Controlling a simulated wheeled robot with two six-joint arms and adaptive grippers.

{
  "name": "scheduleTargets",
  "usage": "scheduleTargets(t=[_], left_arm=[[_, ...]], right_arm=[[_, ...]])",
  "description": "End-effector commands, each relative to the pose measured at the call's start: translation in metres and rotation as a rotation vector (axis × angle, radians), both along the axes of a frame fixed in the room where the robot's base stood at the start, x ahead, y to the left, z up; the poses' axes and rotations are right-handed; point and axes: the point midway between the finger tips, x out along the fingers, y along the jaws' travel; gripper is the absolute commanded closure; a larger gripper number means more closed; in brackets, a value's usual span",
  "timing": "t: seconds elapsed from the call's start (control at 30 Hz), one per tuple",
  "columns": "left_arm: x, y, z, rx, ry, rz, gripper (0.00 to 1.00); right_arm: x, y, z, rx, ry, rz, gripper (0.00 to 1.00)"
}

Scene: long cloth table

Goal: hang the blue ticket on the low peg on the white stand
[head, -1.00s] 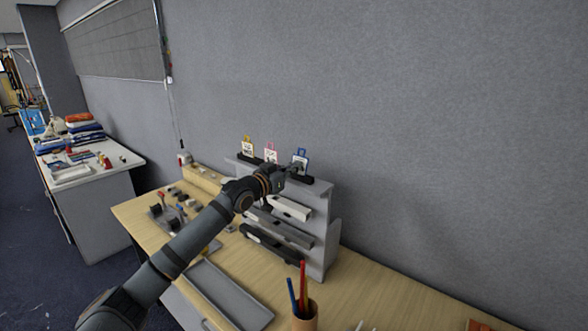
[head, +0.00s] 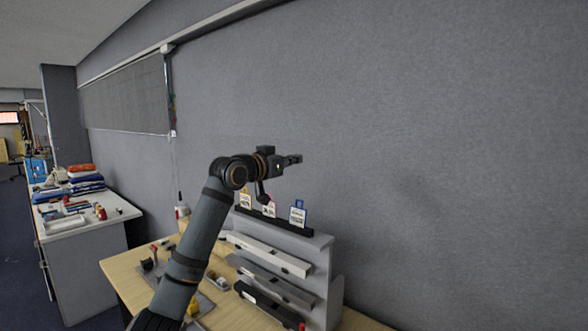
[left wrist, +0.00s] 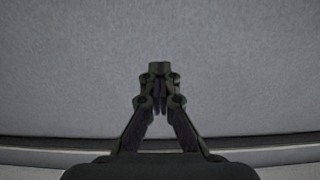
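The blue ticket (head: 298,214) is a white card with a blue edge and a blue loop on top. It stands upright in the dark holder on the top of a pale grey tiered rack, at the right of the row. My left gripper (head: 297,159) is in the air above the row of tickets, apart from the blue ticket. In the left wrist view its fingers (left wrist: 160,98) are together with nothing seen between them. I cannot make out a white stand with pegs in these views. My right gripper is not in view.
A yellow ticket (head: 245,199) and a red or pink one (head: 269,209) stand left of the blue one. The tiered rack (head: 318,240) is on a wooden table (head: 122,270) against a grey wall. Another table (head: 85,232) with folded cloths is at the left.

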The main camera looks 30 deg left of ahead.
Motion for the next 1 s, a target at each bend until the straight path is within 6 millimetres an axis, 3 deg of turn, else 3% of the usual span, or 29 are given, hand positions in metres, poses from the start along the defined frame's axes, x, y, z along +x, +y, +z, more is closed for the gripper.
scheduleTargets(t=[0.13, 0.7, 1.0], left_arm=[[0.0000, 0.0000, -0.0001, 0.000, 0.000, 0.000, 0.99], [0.0000, 0.0000, -0.0003, 0.000, -0.001, 0.000, 0.22], [-0.0001, 0.0000, -0.0003, 0.000, -0.001, 0.000, 0.20]], right_arm=[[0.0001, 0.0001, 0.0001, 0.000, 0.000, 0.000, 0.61], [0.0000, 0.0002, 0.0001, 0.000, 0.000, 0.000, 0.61], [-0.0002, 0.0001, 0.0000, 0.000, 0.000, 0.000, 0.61]])
